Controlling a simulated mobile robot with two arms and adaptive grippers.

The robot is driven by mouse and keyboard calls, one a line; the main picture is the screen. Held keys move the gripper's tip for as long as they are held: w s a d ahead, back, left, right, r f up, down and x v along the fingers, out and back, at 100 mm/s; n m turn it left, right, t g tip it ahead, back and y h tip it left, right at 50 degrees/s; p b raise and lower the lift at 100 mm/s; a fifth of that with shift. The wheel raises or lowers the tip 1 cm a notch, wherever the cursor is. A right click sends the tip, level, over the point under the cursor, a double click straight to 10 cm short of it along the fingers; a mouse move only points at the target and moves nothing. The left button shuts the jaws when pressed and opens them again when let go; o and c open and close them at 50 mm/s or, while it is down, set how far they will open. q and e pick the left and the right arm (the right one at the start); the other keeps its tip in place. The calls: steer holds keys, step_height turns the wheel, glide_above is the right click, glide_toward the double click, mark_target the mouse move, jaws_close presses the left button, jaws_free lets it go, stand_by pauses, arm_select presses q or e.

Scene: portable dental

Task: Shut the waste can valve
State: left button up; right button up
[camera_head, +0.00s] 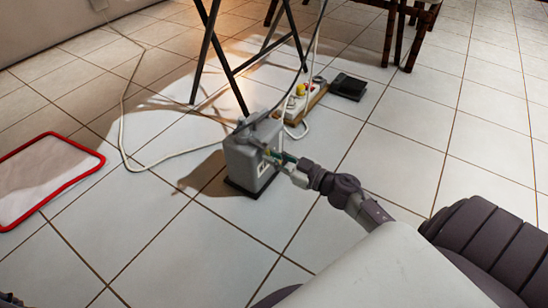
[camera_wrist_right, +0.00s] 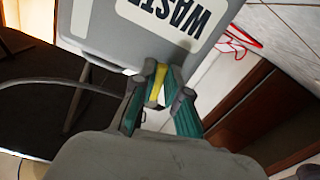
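The waste can (camera_head: 247,160) is a grey box standing upright on the floor tiles in the middle of the head view. In the right wrist view the can (camera_wrist_right: 110,30) fills the top, with its "WASTE" label appearing upside down. My right gripper (camera_head: 274,157) is at the can's right side. In the right wrist view its green-and-grey fingers (camera_wrist_right: 163,80) are close together around a narrow yellow piece (camera_wrist_right: 156,84), which looks like the valve handle. The valve body is mostly hidden behind the fingers. A small dark part at the head view's bottom left corner may be my left gripper (camera_head: 11,299).
A folding stand's dark legs (camera_head: 228,68) rise behind the can. A power strip (camera_head: 300,103) and a black pedal (camera_head: 348,86) lie behind it to the right. A white cable (camera_head: 122,130) crosses the floor. A red-rimmed tray (camera_head: 45,178) lies left. Front tiles are clear.

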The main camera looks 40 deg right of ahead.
mark_target(268, 140)
steer(key=shift+r, duration=0.1)
jaws_close()
steer(key=d+n+p, duration=0.1)
steer(key=n+p, duration=0.1)
steer(key=n, duration=0.2)
steer(key=r+n+p, duration=0.1)
steer(key=n+p, duration=0.1)
steer(key=n, duration=0.2)
steer(key=w+d+r+n+p, duration=0.1)
steer(key=n+p, duration=0.2)
steer(key=shift+d+r+n, duration=0.2)
steer(key=shift+d+n, duration=0.15)
steer(key=shift+n, duration=0.05)
steer(key=shift+w+d+r+n+p, duration=0.1)
steer(key=shift+r+n+p, duration=0.25)
steer(key=shift+n, duration=0.7)
steer(key=shift+d+r+n+p, duration=0.1)
steer(key=shift+r+n+p, duration=0.2)
steer(key=shift+n, duration=0.75)
steer(key=o, duration=0.7)
jaws_free()
